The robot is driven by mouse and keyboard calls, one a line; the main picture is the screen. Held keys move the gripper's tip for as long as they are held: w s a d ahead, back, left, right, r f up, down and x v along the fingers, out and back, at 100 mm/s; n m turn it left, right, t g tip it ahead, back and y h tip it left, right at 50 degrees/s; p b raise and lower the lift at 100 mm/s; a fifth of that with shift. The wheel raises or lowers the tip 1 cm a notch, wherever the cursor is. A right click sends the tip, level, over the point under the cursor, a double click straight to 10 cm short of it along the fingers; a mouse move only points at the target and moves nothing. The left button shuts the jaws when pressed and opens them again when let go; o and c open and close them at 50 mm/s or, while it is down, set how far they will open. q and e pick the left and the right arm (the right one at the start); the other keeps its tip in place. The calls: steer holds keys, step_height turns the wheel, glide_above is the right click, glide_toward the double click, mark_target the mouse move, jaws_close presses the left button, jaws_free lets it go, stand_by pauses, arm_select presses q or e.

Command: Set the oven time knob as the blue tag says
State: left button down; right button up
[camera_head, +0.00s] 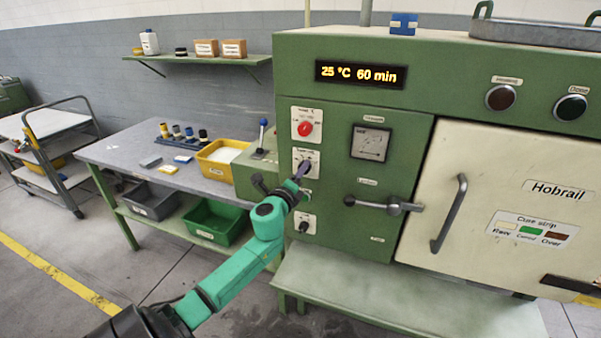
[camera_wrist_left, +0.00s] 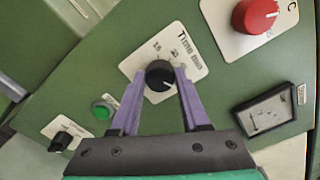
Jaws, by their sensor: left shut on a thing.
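The black time knob (camera_wrist_left: 159,74) sits on a white plate marked "Time min" on the green oven front. In the head view the plate (camera_head: 305,154) shows, with the knob mostly hidden by my gripper. My left gripper (camera_head: 303,170) is shut on the time knob, one purple finger on each side of it, as the wrist view (camera_wrist_left: 160,82) shows. The oven display (camera_head: 359,74) reads "25 °C 60 min". A blue tag (camera_head: 403,24) stands on top of the oven; its marking is too small to read. My right gripper is not in view.
A red knob (camera_head: 305,129) is above the time knob, and a dark knob (camera_head: 304,226) is below. A gauge (camera_head: 371,143) and a lever handle (camera_head: 385,205) are to the right. A bench (camera_head: 130,150) with bins stands left.

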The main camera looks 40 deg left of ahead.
arm_select(q)
steer(key=shift+f, duration=0.15)
steer(key=shift+c, duration=2)
jaws_free()
steer(key=shift+s, duration=0.15)
steer(key=b+v, duration=0.2)
steer(key=v, duration=1.2)
steer(key=shift+s+d, duration=0.2)
